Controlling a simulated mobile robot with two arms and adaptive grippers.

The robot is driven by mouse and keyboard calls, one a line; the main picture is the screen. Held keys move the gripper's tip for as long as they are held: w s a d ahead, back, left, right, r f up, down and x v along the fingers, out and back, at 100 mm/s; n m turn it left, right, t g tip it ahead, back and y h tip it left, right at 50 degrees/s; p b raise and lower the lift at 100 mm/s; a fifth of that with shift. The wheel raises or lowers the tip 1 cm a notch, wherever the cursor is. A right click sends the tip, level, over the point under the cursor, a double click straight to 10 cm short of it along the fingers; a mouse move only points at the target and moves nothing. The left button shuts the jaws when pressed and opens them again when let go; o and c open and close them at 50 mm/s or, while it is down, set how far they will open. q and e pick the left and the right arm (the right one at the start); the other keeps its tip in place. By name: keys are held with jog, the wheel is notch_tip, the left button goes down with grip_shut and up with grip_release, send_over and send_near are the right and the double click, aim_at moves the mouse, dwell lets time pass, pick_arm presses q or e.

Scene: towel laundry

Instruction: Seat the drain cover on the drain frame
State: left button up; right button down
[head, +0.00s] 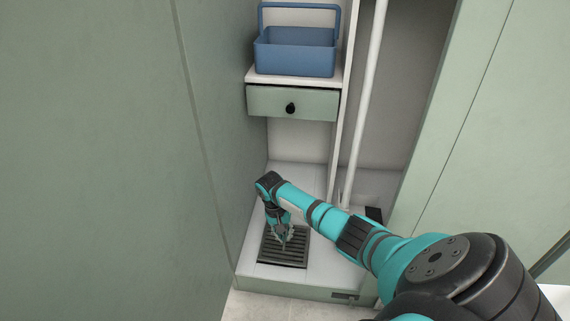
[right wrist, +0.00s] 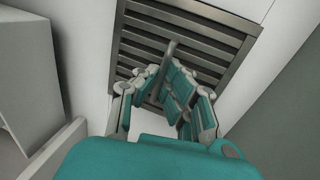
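The drain cover (head: 296,257) is a dark slatted grate low in the alcove, on the white floor tray. It fills the top of the right wrist view (right wrist: 190,22), where a narrow grey bar stands out from its slats. My right gripper (head: 283,241) points down over the middle of the cover. In the right wrist view its fingertips (right wrist: 162,72) come together on either side of the bar and look shut on it. The drain frame cannot be told apart from the cover, so whether the cover lies flush is unclear. My left gripper is out of view.
A blue basket (head: 295,58) stands on a shelf above a drawer (head: 292,103) with a black knob. A white pole (head: 365,95) rises right of the alcove. A green wall (head: 215,150) stands close on the left. White floor surrounds the grate.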

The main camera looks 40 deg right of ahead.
jog(key=shift+f, duration=0.8)
dwell(0.9)
jog(key=c, duration=1.7)
grip_release()
jog(key=o, duration=0.8)
